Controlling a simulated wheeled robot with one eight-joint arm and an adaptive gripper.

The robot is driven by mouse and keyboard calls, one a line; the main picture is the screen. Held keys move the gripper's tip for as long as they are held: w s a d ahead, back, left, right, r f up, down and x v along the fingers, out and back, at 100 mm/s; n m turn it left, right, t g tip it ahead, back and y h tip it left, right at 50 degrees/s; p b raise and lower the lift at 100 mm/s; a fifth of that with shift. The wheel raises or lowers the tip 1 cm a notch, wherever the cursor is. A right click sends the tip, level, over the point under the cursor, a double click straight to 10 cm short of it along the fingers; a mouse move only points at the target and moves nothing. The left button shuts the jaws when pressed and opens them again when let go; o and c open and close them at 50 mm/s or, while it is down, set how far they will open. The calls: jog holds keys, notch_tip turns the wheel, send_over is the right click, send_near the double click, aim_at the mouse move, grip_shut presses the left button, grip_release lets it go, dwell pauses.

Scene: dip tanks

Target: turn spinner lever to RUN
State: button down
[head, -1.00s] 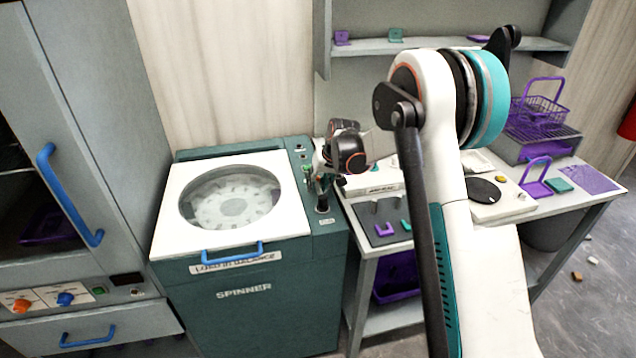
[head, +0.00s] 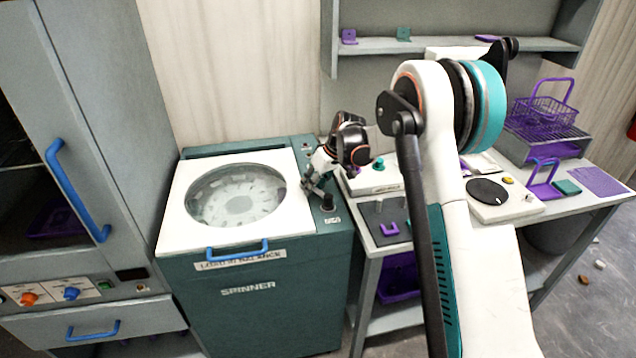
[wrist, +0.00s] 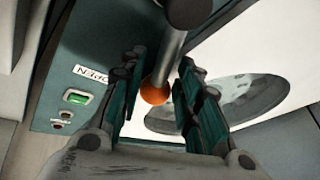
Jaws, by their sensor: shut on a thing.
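The spinner (head: 262,318) is a dark green cabinet with a white top lid and a round window. Its lever (wrist: 166,58) is a metal rod with an orange ball end (wrist: 155,92), running from a black hub (wrist: 188,8) in the wrist view. My gripper (wrist: 158,75) has its two green fingers on either side of the rod and ball, shut on the lever. In the head view my gripper (head: 312,188) is at the right edge of the spinner top and hides the lever. No RUN mark is readable.
A black knob (head: 327,203) stands just in front of my gripper. The lid (head: 178,215) with its blue handle (head: 238,250) lies to the left. A bench (head: 590,207) with purple holders and a wire basket (head: 545,110) is to the right. A grey cabinet (head: 100,150) stands at far left.

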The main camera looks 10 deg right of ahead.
jog(key=a+n, duration=0.1)
jog(key=s+n+g, duration=0.1)
jog(key=n, duration=0.1)
jog(key=shift+s+a+y, duration=0.15)
jog(key=shift+a+y, duration=0.15)
jog(key=shift+a, duration=0.05)
jog(key=shift+s+a+n+g, duration=0.25)
jog(key=shift+s+n+g, duration=0.1)
jog(key=shift+n, duration=0.4)
jog(key=shift+s+a+n+g, duration=0.25)
jog(key=shift+n+g, duration=0.1)
jog(key=shift+n, duration=0.4)
jog(key=c, duration=1.2)
grip_release()
jog(key=v, duration=1.2)
jog(key=shift+d+f, duration=0.1)
jog(key=shift+c, duration=0.5)
